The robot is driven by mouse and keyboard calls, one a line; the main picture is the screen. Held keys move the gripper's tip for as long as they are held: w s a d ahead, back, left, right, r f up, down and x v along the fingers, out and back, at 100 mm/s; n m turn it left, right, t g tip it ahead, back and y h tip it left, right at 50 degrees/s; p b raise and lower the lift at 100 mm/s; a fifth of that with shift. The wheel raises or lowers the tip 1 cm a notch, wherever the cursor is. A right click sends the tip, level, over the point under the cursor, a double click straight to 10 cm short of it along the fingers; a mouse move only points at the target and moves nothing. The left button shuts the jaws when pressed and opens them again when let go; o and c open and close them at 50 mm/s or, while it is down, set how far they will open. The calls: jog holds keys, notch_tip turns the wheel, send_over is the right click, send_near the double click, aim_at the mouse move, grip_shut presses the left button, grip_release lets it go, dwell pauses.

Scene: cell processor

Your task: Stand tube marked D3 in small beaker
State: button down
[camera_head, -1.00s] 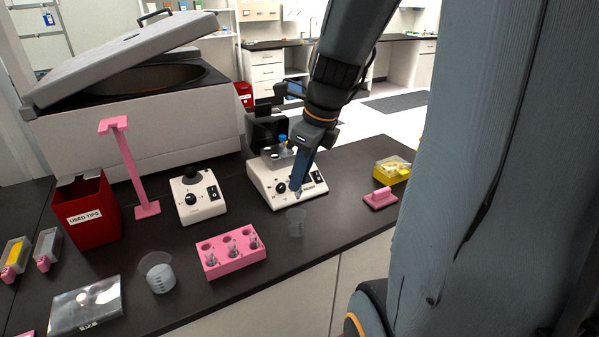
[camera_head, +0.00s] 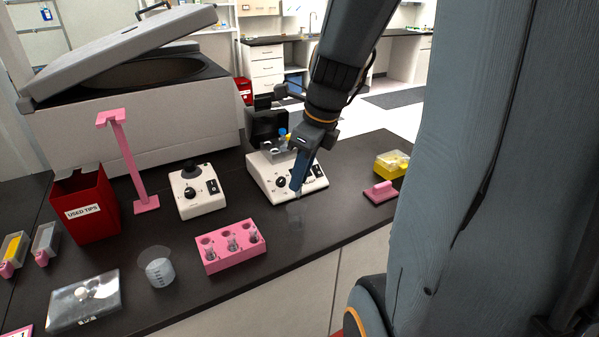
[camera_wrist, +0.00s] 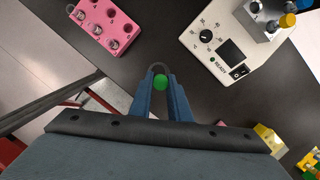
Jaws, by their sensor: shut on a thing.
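My gripper (camera_wrist: 160,90) is shut on a tube with a green cap (camera_wrist: 160,83), seen from above in the wrist view. Its marking cannot be read. In the head view my gripper (camera_head: 296,190) points down at the bench in front of a white heater block, and the tube is hard to make out.
The white heater block (camera_head: 262,183) holds tubes with blue and yellow caps.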

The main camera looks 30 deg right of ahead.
jog(key=shift+f+b, duration=0.8)
jog(key=shift+f, duration=1.05)
jog(key=shift+f+b, duration=0.7)
jog(key=shift+f, duration=0.75)
dwell(0.4)
jog(key=c, duration=1.6)
grip_release()
jog(key=shift+r, duration=0.15)
jog(key=v, duration=0.7)
jog(key=shift+r, duration=0.3)
